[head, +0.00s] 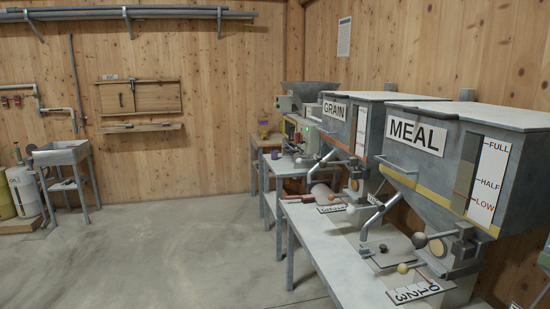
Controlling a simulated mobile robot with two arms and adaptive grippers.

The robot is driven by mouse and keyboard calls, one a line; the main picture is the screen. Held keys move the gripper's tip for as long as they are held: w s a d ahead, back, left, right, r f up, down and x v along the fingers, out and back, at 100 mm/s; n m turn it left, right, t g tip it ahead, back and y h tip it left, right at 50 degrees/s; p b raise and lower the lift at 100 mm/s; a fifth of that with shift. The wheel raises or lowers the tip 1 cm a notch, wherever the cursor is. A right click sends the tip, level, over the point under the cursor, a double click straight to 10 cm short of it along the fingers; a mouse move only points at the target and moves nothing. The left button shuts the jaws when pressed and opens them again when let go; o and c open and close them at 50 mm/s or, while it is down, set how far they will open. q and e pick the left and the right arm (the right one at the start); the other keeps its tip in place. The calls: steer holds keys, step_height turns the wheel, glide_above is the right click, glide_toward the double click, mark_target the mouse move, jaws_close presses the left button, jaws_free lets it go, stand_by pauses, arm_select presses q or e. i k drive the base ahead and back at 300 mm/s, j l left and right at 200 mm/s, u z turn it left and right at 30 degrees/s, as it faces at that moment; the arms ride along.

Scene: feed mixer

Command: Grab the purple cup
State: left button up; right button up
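A small purple cup (275,154) stands on a grey metal table (283,168) near the middle of the head view, in front of the far machine. It is small and far off, so its details are hard to make out. Neither of my grippers shows in the head view.
The GRAIN hopper (345,117) and the MEAL hopper (440,150) stand along the right wall, with a long metal table (345,262) below them. A grey sink (62,153) stands at the far left. The concrete floor (170,245) at left and centre is clear.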

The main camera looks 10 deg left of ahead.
mark_target(274, 153)
steer(key=i+j+u, duration=0.25)
steer(key=i, duration=0.25)
steer(key=i+u, duration=0.4)
steer(key=i, duration=1.5)
